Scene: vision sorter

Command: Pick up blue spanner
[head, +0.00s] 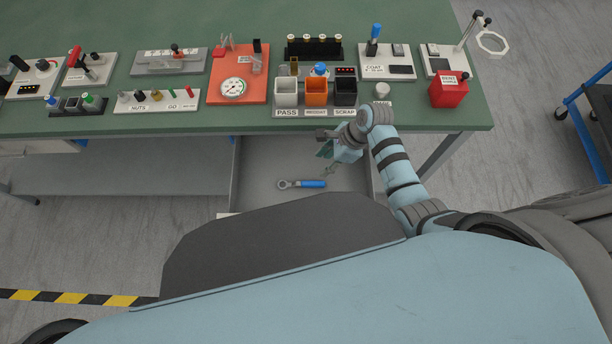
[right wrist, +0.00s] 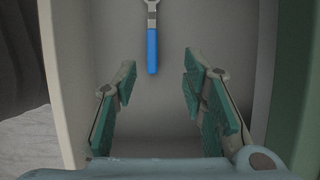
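The blue spanner (head: 302,184) lies flat in an open grey drawer (head: 262,160) below the bench, its grey ring head to the left and its blue handle to the right. In the right wrist view the blue handle (right wrist: 152,52) points down towards the gripper, with the head cut off at the top. My right gripper (head: 328,168) is above the drawer, just right of the spanner in the head view. In the right wrist view its green-padded fingers (right wrist: 160,105) are wide apart with nothing between them. My left gripper is not in view.
The green bench top (head: 130,30) above the drawer holds a red gauge board (head: 256,92), white, orange and black sorting bins (head: 316,92) and a red box (head: 449,90). The drawer walls (right wrist: 75,100) stand close on both sides of the right gripper.

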